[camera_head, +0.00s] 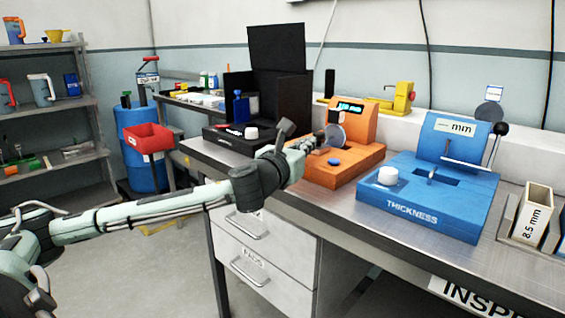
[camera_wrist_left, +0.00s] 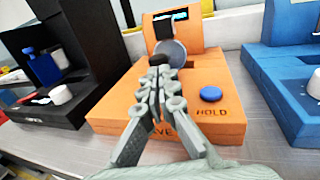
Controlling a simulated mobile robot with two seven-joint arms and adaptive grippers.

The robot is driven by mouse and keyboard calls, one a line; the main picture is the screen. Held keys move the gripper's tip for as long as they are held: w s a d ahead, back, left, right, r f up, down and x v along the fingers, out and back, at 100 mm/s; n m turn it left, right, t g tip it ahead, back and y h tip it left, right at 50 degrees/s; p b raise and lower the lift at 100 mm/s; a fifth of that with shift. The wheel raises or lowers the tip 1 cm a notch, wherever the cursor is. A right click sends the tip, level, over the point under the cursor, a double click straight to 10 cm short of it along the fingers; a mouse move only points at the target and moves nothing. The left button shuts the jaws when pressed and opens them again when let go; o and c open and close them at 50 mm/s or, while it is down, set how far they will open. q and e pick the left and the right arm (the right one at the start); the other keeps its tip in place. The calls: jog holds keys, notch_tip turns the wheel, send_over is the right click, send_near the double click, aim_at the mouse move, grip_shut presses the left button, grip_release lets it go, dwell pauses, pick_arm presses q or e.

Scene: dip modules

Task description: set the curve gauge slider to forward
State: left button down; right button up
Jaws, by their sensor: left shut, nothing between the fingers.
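The curve gauge is the orange device (camera_head: 345,165) on the bench, with a lit display, a grey disc (camera_head: 336,135) and a blue button (camera_head: 334,162). It also fills the middle of the left wrist view (camera_wrist_left: 218,85). There the blue button (camera_wrist_left: 211,94) is beside the word HOLD, and other lettering is partly covered by my fingers. My left gripper (camera_head: 318,143) is over the orange base, shut and empty. In the left wrist view its fingertips (camera_wrist_left: 160,74) are close to a dark knob (camera_wrist_left: 157,60) in front of the disc; I cannot tell whether they touch. I cannot make out the slider's setting.
A blue thickness gauge (camera_head: 425,205) with a white knob stands to the right of the orange one. A black device with tall panels (camera_head: 275,90) stands to the left. An 8.5 mm block (camera_head: 532,215) is at the far right. Bare bench shows along the front edge.

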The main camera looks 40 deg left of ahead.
pick_arm(q)
jog(key=shift+s+d+f+b, duration=0.1)
jog(key=shift+s+d+b, duration=0.1)
jog(key=shift+s, duration=0.4)
jog(key=shift+s+d+f+b, duration=0.1)
jog(key=shift+s+b, duration=0.1)
jog(key=shift+s, duration=0.4)
jog(key=s, duration=0.1)
jog(key=s+b, duration=0.1)
jog(key=s, duration=0.1)
jog(key=shift+d+f, duration=0.15)
jog(key=shift+d, duration=0.05)
jog(key=shift+s+a, duration=0.1)
jog(key=shift+s, duration=0.3)
jog(key=shift+s+d+r, duration=0.1)
jog(key=shift+s+d, duration=0.05)
jog(key=shift+s, duration=0.5)
jog(key=shift+s+d+r, duration=0.1)
jog(key=shift+s+d, duration=0.1)
jog(key=shift+s, duration=0.45)
jog(key=shift+s+d+r, duration=0.1)
jog(key=shift+s+d, duration=0.05)
jog(key=shift+s, duration=0.5)
pick_arm(e)
jog(key=shift+w+d+r, duration=0.1)
jog(key=shift+r, duration=0.95)
jog(key=shift+w+d+r, duration=0.1)
jog(key=shift+r, duration=0.95)
